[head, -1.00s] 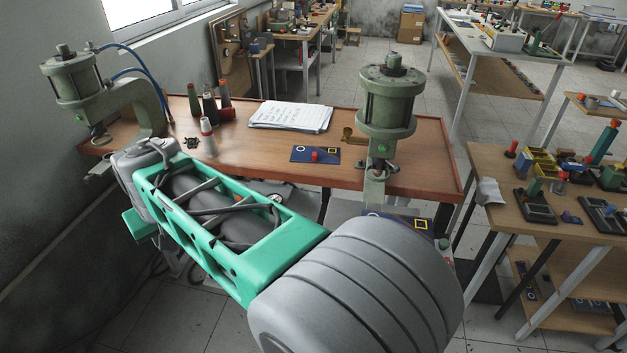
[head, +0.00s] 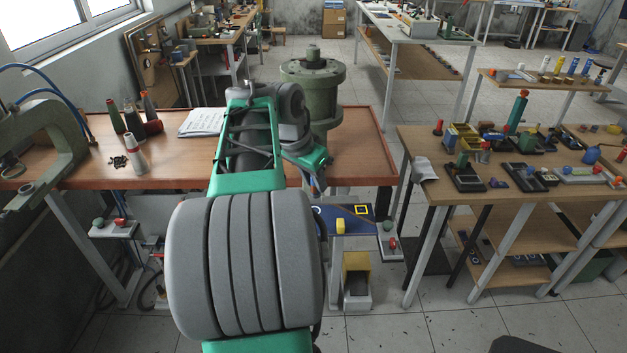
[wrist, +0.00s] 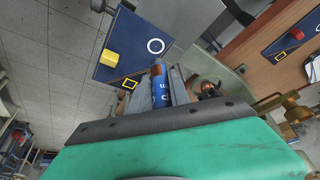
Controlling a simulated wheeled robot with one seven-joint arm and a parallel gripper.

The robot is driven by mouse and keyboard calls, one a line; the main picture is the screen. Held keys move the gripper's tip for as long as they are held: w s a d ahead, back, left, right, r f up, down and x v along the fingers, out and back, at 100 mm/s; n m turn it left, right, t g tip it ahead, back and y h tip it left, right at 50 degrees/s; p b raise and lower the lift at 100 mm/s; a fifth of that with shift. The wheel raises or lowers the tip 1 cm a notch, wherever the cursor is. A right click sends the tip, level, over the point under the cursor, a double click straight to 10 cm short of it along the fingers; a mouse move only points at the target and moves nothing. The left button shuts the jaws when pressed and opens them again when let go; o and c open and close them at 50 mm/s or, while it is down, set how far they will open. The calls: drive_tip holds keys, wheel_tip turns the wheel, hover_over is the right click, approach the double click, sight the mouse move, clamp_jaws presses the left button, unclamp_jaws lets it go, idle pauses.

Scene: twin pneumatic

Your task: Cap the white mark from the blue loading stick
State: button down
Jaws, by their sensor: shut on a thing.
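In the wrist view my gripper (wrist: 163,74) is shut on the blue stick (wrist: 160,92), which has an orange-brown end and white lettering. A blue panel (wrist: 122,37) lies beyond the fingertips. It carries a white ring mark (wrist: 155,46), a yellow square outline (wrist: 130,84) and a yellow block (wrist: 108,58). The white ring looks empty, and the stick's tip appears just short of it; the height gap is unclear. In the head view the panel (head: 328,213) is partly behind my arm, which hides the fingers, the stick and the white ring.
A second blue panel (wrist: 298,40) with similar marks lies on the wooden bench at the wrist view's right. A green press (head: 313,85) stands behind my arm. A cluttered table (head: 440,190) stands right.

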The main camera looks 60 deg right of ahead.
sight(312, 193)
idle(0.3)
drive_tip(key=shift+a+f+b, duration=0.1)
drive_tip(key=shift+f+b, duration=0.15)
drive_tip(key=shift+b, duration=0.05)
drive_tip(key=shift+f+b, duration=1.65)
drive_tip(key=shift+f, duration=0.2)
drive_tip(key=shift+w+f+b, duration=0.1)
drive_tip(key=shift+f+b, duration=0.3)
drive_tip(key=shift+f, duration=0.05)
wheel_tip(312, 193, up, 6)
drive_tip(key=p, duration=0.5)
drive_tip(key=shift+r, duration=0.1)
drive_tip(key=shift+w, duration=0.1)
